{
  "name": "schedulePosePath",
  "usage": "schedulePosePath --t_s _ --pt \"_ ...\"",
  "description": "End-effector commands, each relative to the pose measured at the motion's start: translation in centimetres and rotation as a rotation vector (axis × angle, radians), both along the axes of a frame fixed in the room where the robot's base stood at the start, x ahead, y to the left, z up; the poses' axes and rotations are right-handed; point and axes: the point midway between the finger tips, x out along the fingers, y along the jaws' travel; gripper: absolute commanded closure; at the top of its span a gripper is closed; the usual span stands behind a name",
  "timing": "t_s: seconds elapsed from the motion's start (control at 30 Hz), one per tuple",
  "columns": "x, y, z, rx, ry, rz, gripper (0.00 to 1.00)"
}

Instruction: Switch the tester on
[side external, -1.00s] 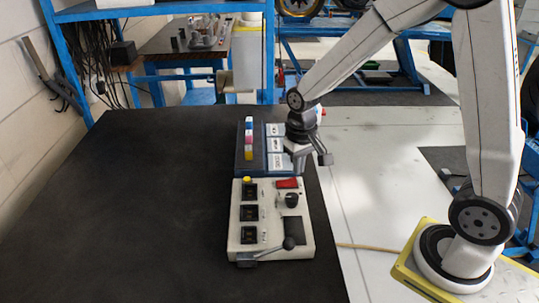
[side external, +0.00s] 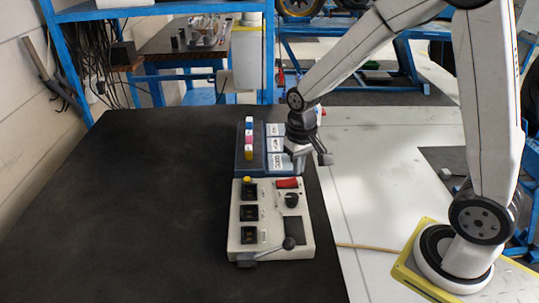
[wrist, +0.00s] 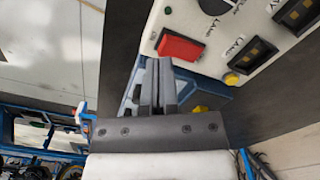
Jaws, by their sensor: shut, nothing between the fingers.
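The tester (side external: 265,245) is a white box on the dark table, with a red rocker switch (side external: 287,183) at its far right corner. In the wrist view the red switch (wrist: 180,47) is just beyond my fingertips, on the white panel. My gripper (side external: 298,168) points down above the tester's far edge, close to the switch; the wrist view shows its two fingers (wrist: 158,65) together and empty. I cannot tell whether the fingertips touch the switch. A black knob (side external: 292,200) and a yellow button or lamp (side external: 247,180) are also on the panel.
A blue tray (side external: 240,168) with a row of coloured pieces and white labels stands directly behind the tester. The dark table (side external: 140,210) is clear to the left.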

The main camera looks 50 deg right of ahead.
Motion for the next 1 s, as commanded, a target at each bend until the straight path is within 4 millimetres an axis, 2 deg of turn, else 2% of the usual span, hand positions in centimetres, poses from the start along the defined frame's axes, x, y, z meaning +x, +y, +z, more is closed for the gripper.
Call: schedulePosePath --t_s 0.6,1.0 --pt "0.0 0.0 -1.2 0.0 0.0 0.0 1.0" --pt "0.0 0.0 -1.3 0.0 0.0 0.0 1.0"
